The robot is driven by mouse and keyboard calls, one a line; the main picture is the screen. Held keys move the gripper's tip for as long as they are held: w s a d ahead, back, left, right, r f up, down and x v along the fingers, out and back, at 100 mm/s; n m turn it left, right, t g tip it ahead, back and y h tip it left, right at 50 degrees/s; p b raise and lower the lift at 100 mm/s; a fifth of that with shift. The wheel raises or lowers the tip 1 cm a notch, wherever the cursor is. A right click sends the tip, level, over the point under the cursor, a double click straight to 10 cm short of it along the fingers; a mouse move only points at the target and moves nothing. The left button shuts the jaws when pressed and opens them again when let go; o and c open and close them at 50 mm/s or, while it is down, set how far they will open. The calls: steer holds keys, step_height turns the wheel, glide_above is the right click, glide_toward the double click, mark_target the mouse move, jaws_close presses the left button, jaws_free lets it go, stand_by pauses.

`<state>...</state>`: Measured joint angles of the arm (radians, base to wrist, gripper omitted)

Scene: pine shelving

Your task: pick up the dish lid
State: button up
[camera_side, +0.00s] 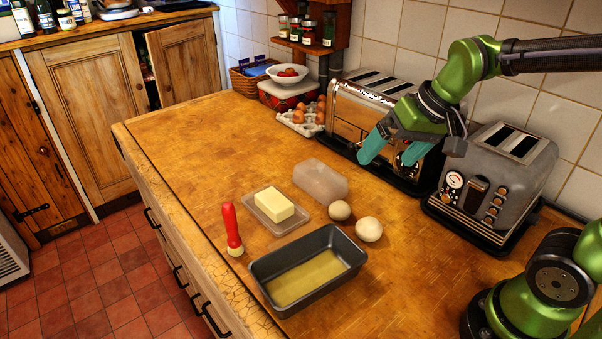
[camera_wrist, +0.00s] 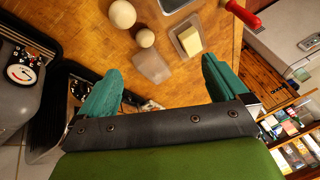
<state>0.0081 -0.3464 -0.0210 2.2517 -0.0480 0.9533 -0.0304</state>
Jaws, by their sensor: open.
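The dish lid (camera_side: 320,181), a clear, frosted box shape, lies on the wooden counter behind the butter dish; it also shows in the wrist view (camera_wrist: 152,67). The butter dish (camera_side: 293,222) holds a yellow block of butter (camera_side: 274,205), which shows in the wrist view (camera_wrist: 189,41) to the right of the lid. My gripper (camera_side: 391,150) is open and empty, with teal fingers, held above the counter in front of the toasters. In the wrist view the lid lies beyond and between my fingertips (camera_wrist: 160,75), apart from them.
Two pale round balls (camera_side: 368,229) (camera_side: 340,210) sit right of the lid. A loaf tin (camera_side: 307,267) and a red-handled brush (camera_side: 231,228) are nearer the front. Toasters (camera_side: 495,182) (camera_side: 367,112) line the wall, with an egg tray (camera_side: 301,119) beside them. The counter's left part is clear.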

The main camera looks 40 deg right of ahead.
steer(key=w+d+f+n+g, duration=0.1)
steer(key=w+d+f+g, duration=0.1)
steer(key=w, duration=0.8)
steer(key=n+g+h, duration=0.2)
steer(key=n, duration=0.1)
glide_above(321, 169)
step_height(321, 169, down, 3)
steer(key=f, duration=0.7)
steer(key=w+f, duration=0.1)
steer(key=f, duration=0.3)
steer(key=shift+d+f, duration=0.1)
steer(key=shift+d, duration=0.15)
steer(key=shift+d+f, duration=0.1)
steer(key=shift+f, duration=2.65)
